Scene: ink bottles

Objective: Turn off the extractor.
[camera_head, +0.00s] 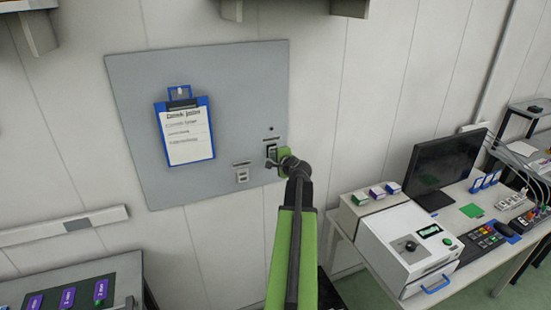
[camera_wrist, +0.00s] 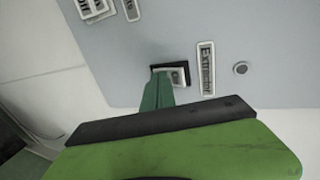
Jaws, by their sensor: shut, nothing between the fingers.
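The extractor switch (camera_head: 272,149) is a small rocker in a dark frame on the grey wall panel (camera_head: 230,90). In the wrist view the switch (camera_wrist: 181,73) stands beside a label (camera_wrist: 206,68) reading "Extractor". A small round dark spot (camera_wrist: 240,68), perhaps an indicator lamp, lies beyond the label. My gripper (camera_head: 271,164) is shut and empty, its tip at the switch's lower edge. In the wrist view the green fingers (camera_wrist: 159,85) cover part of the switch. I cannot tell whether they touch it, nor which way the rocker is set.
A second, pale switch (camera_head: 242,175) with its own label sits lower left on the panel. A clipboard (camera_head: 190,135) hangs further left. A desk at right bears a white machine (camera_head: 405,245) and a monitor (camera_head: 445,165). A dark bench top (camera_head: 75,285) is at lower left.

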